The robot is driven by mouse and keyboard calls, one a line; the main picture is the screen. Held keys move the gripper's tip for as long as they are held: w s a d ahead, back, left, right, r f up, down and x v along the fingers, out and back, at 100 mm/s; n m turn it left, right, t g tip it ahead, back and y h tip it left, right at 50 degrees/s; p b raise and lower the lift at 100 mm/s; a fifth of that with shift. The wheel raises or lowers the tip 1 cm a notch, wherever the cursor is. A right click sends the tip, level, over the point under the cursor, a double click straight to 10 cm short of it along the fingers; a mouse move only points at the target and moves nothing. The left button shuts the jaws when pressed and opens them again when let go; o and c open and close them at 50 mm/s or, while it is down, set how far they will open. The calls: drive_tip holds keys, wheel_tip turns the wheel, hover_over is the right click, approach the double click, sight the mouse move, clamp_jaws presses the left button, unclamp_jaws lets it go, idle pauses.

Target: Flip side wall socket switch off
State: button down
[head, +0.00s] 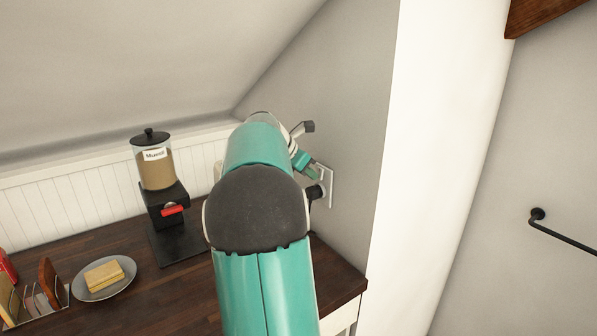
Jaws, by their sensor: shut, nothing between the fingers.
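The white wall socket (329,190) is on the grey side wall, just right of my arm. A dark round plug-like piece (315,192) sits at its lower left, partly behind my arm. My gripper (317,171) is at the upper left part of the socket plate, with its tips close to it. It is shut with nothing in it. I cannot tell whether the tips touch the plate. The switch itself is too small and covered to make out, so its position cannot be read.
A muesli dispenser (158,170) stands on the dark wooden counter (130,240) to the left. A plate (104,293) with a bread-like block (104,276) and a rack (40,303) are at the lower left. The sloped ceiling (150,60) hangs low above the counter.

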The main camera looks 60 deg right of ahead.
drive_tip(key=shift+s+d+f, duration=0.1)
drive_tip(key=shift+s+d, duration=0.05)
drive_tip(key=shift+d, duration=0.05)
drive_tip(key=shift+s+d+f, duration=0.1)
drive_tip(key=shift+d, duration=0.05)
idle(0.3)
drive_tip(key=shift+s+d+r, duration=0.1)
drive_tip(key=shift+r, duration=0.8)
drive_tip(key=w+a+f+v, duration=0.1)
drive_tip(key=a+f+v, duration=0.1)
drive_tip(key=v, duration=1.1)
drive_tip(key=shift+w, duration=0.2)
